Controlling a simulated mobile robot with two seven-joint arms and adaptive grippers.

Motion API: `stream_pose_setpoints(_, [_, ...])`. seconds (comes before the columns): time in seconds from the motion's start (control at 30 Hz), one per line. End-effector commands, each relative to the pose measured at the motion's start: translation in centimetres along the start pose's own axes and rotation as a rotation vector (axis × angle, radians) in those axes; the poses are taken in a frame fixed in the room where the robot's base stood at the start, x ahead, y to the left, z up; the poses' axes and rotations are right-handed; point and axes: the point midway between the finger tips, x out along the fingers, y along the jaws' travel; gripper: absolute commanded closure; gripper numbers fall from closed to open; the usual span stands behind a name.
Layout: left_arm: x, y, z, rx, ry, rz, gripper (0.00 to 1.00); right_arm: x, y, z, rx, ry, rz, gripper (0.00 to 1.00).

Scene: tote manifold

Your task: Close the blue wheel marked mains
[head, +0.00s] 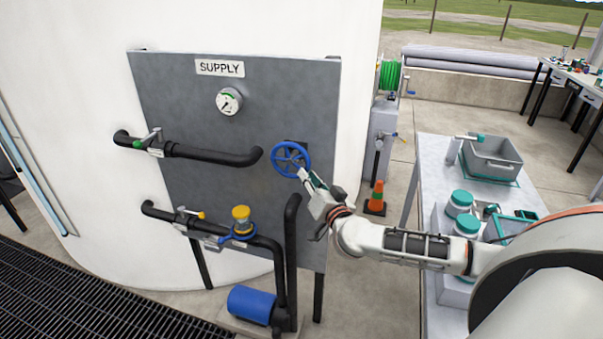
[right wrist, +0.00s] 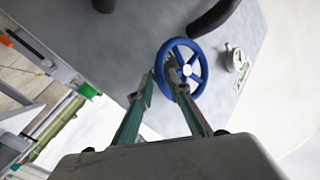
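A blue spoked wheel (head: 291,159) stands on the right side of the grey panel, below the "SUPPLY" sign. I cannot read a "mains" mark in either view. The wheel also shows in the right wrist view (right wrist: 182,68). My right gripper (head: 302,172) is at the wheel's lower right in the head view. In the right wrist view its two fingertips (right wrist: 161,78) are apart, close to the near side of the rim. I cannot tell whether they touch it. My left gripper is not in view.
The grey panel (head: 200,110) carries a gauge (head: 229,101), black pipes (head: 215,155), a green-tipped lever valve (head: 150,140) and a yellow-capped fitting (head: 241,219). A blue motor (head: 251,303) sits below. An orange cone (head: 376,198) and a bench (head: 425,155) stand to the right.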

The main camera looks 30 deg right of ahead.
Motion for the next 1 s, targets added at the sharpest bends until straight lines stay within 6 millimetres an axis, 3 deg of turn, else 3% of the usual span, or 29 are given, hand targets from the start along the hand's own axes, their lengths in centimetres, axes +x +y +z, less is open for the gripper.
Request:
stream_pose_setpoints(0.1, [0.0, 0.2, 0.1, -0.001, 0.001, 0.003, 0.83, 1.8, 0.0, 0.0, 0.001, 0.002, 0.001, 0.82])
stream_pose_setpoints(0.3, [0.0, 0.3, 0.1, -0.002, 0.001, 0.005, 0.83, 3.4, 0.0, 0.1, 0.002, 0.0, 0.001, 0.82])
stream_pose_setpoints(0.6, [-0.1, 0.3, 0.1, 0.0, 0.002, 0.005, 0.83, 3.6, 0.0, 0.0, 0.001, -0.001, 0.0, 0.82])
stream_pose_setpoints(0.67, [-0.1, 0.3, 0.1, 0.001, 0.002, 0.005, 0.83, 3.6, 0.0, 0.1, 0.001, -0.001, 0.0, 0.98])
stream_pose_setpoints(0.7, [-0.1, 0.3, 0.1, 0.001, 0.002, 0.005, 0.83, 3.5, 0.0, 0.1, 0.001, -0.001, 0.0, 1.0])
stream_pose_setpoints(1.0, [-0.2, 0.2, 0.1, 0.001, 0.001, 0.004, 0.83, 3.5, 0.0, 0.2, 0.01, 0.005, -0.004, 1.0])
